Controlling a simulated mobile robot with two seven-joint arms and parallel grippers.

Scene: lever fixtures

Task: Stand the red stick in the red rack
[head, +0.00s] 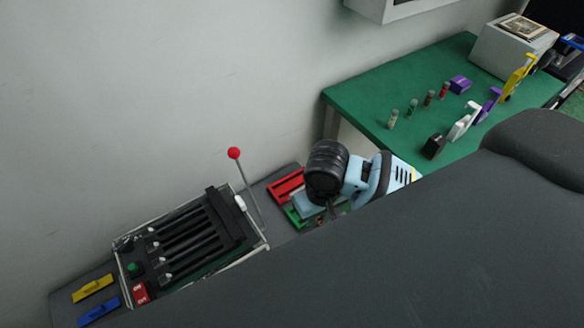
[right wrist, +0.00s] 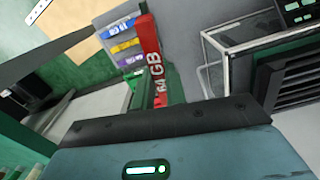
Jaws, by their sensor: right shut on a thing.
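The red rack (head: 287,185) lies on the dark bench, just left of my right gripper. My right gripper (head: 334,212) points down beside it, its fingertips partly hidden by my own arm and body. In the right wrist view, the red stick (right wrist: 152,60), marked "64 GB", reaches out from the right gripper (right wrist: 152,108); the jaws are shut on it. My left gripper is not in view.
A green piece (head: 296,215) lies by the red rack. Left of it stand a lever with a red knob (head: 233,153) and a slotted black unit (head: 190,240). Yellow (head: 93,289) and blue (head: 98,311) pieces lie farther left. A green table (head: 370,88) holds small objects.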

